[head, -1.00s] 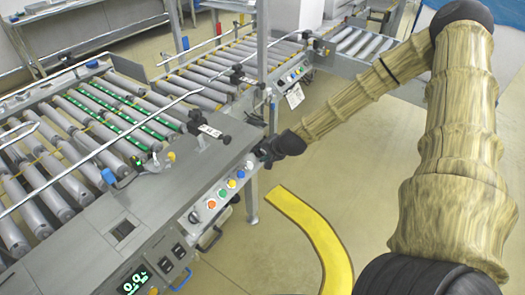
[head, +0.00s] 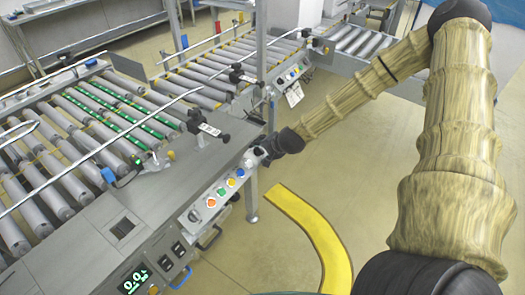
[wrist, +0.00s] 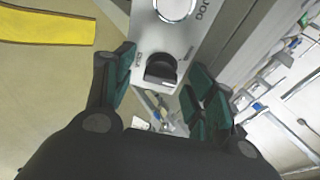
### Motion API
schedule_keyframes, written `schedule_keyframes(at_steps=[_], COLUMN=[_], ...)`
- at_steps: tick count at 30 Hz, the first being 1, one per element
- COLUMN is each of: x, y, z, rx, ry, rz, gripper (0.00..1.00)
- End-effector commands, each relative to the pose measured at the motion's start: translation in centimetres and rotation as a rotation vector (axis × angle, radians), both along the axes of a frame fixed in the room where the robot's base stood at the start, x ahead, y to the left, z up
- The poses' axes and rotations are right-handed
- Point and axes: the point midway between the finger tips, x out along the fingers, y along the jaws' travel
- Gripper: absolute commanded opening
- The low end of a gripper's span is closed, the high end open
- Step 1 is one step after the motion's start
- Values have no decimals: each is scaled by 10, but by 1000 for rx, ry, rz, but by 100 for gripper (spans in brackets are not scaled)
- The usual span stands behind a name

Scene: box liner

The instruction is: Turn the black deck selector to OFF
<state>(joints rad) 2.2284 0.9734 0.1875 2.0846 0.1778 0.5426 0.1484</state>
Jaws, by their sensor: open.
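The black deck selector (wrist: 160,68) is a round black knob on a grey control panel (wrist: 150,35) in the wrist view. Small lettering sits beside it, too small to read surely, so I cannot tell its setting. My gripper (wrist: 157,84) is open, with one dark green finger on each side of the knob in the picture. I see no clear contact with the knob. In the head view my gripper (head: 260,154) is at the far end of the row of panel buttons, and the selector is not distinguishable there.
A large white round button (wrist: 175,8), marked JOG, sits beyond the knob. Coloured buttons (head: 231,182) line the panel of the roller conveyor (head: 85,130). A second conveyor (head: 225,70) stands behind. A yellow curved floor strip (head: 315,230) lies on otherwise open floor.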

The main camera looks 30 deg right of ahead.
Motion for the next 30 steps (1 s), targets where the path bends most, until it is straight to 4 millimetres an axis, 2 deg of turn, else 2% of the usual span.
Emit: schedule_keyframes(at_steps=[8,28,30], x=[0,-4,-8], y=[0,-5,-5], z=[-2,-6,4], rx=[-43,-475,-482], ry=[-20,-199,-203], rz=[56,584,595], gripper=[55,55,55])
